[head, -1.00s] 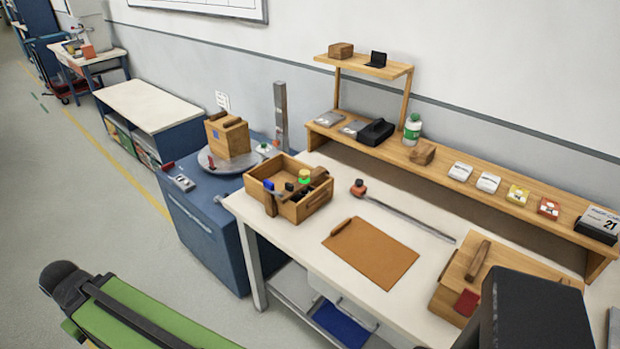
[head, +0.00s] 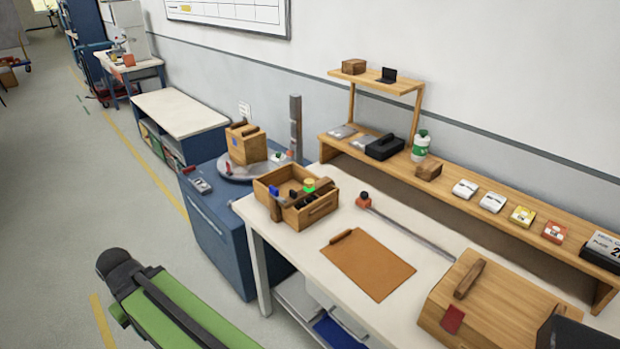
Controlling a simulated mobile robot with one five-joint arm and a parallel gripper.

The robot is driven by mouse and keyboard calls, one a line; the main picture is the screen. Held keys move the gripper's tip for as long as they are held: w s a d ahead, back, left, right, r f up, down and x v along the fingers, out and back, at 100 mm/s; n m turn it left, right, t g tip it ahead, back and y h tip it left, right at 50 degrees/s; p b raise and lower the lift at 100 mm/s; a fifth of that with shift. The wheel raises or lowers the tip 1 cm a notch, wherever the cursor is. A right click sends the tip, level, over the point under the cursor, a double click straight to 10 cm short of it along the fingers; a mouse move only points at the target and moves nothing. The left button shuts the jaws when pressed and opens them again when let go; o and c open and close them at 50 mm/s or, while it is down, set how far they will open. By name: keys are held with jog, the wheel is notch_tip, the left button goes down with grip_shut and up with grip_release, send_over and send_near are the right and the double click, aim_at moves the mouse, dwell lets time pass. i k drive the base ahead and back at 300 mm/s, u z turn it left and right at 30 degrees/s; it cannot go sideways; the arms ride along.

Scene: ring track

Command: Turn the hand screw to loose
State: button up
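I cannot make out for sure which thing is the hand screw. A red knob (head: 363,201) sits at the far end of a long grey bar (head: 415,230) lying on the white workbench (head: 300,262). A wooden tray (head: 322,208) on the bench's left end holds a wooden-handled tool, a blue piece and dark small parts. A yellow and bright green round piece (head: 309,186) shows in it. A wooden block fixture (head: 246,146) stands on a grey round plate (head: 234,170) on the blue cabinet. My gripper's fingers are not in view.
A brown clipboard (head: 368,266) and a wooden box (head: 490,310) with a handle lie on the bench. A wooden shelf (head: 470,208) with small boxes and a bottle (head: 421,144) runs behind.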

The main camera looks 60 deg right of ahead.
aim_at(309, 183)
jog(key=i, duration=0.85)
jog(key=u, duration=0.05)
